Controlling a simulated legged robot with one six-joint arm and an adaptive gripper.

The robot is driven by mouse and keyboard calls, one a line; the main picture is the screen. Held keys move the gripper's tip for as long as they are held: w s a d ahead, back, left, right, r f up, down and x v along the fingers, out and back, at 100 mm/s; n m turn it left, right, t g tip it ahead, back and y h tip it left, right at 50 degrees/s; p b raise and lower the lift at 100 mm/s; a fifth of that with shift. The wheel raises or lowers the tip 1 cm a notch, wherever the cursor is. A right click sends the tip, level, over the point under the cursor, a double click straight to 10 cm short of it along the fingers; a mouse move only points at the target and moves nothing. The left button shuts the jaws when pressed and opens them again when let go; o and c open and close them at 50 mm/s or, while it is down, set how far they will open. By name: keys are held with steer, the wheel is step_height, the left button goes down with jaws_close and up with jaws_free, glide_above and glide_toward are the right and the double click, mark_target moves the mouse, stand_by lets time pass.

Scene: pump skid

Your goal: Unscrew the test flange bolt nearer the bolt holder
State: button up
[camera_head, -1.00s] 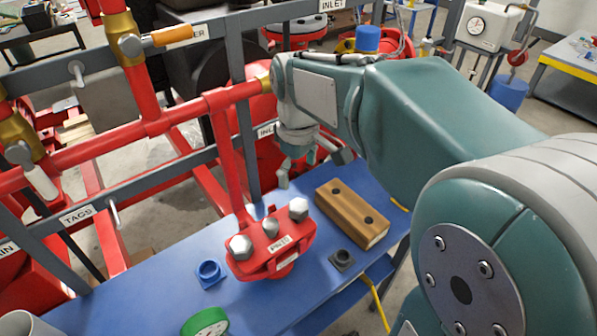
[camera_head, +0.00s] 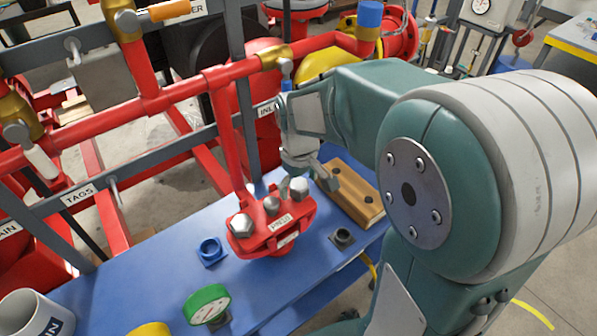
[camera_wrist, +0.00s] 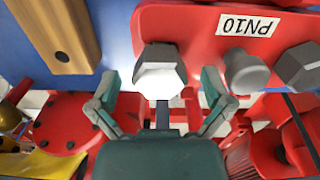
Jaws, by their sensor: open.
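The bolt nearer the holder (camera_head: 299,187) is the right one in the head view. The wooden bolt holder (camera_head: 366,211) with dark holes lies just right of it. My gripper (camera_head: 308,180) is just above that bolt and partly hides it. In the wrist view my gripper (camera_wrist: 160,86) is open, its fingers apart on either side of the hex bolt head (camera_wrist: 160,72), with no clear contact. The holder (camera_wrist: 62,28) is at upper left there.
A red pipe (camera_head: 230,150) rises behind the flange, near my gripper.

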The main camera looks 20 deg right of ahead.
steer(key=shift+f, duration=0.3)
steer(key=c, duration=1.2)
steer(key=o, duration=0.6)
steer(key=c, duration=0.6)
steer(key=n, duration=0.3)
steer(key=shift+s, duration=0.1)
steer(key=n, duration=0.4)
steer(key=shift+n, duration=0.4)
steer(key=n, duration=0.7)
steer(key=shift+f, duration=0.1)
